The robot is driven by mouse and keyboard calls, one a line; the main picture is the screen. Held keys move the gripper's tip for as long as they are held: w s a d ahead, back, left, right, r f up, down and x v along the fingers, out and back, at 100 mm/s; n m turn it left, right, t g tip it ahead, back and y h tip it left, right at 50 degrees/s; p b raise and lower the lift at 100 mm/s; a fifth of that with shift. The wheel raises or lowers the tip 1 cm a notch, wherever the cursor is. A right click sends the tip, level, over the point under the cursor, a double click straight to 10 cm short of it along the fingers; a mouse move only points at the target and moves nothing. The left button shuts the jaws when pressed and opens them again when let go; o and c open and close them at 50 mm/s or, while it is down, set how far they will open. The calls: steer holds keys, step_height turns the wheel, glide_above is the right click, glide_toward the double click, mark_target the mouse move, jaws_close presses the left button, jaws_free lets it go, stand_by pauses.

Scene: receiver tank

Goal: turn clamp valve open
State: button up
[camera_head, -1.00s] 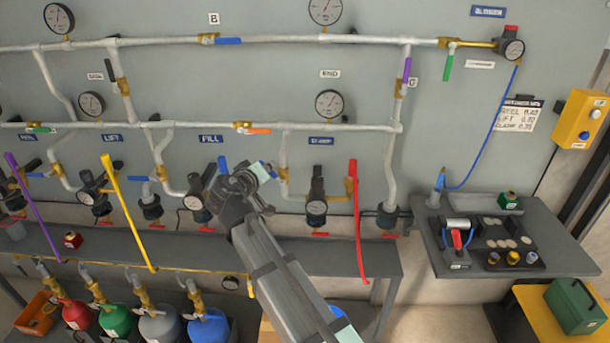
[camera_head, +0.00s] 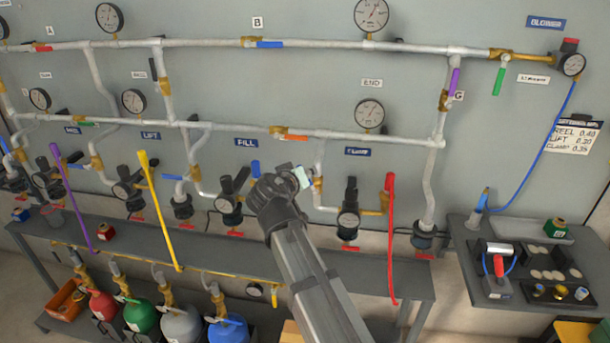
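The blue label (camera_head: 370,151), which seems to read CLAMP, is on the wall right of the middle. Below it are a black regulator with a round gauge (camera_head: 348,220) and a brass valve fitting (camera_head: 375,211). A long red lever (camera_head: 391,250) hangs nearly upright at the fitting's right end, its lower end in front of the bench edge. My gripper (camera_head: 305,178) is left of the regulator, apart from the red lever in the picture. A pale patch shows at its tip; its fingers are too small and turned away to tell open from shut.
Yellow (camera_head: 158,210) and purple (camera_head: 70,195) levers hang farther left. An orange-handled valve (camera_head: 293,138) is on the pipe above my gripper. A grey bench (camera_head: 400,273) runs below, with gas bottles under it. A tool table (camera_head: 470,260) stands right.

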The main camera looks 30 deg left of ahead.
steer(key=shift+s, duration=0.1)
steer(key=v, duration=1.1)
steer(key=shift+s+r, duration=0.2)
steer(key=shift+s, duration=0.15)
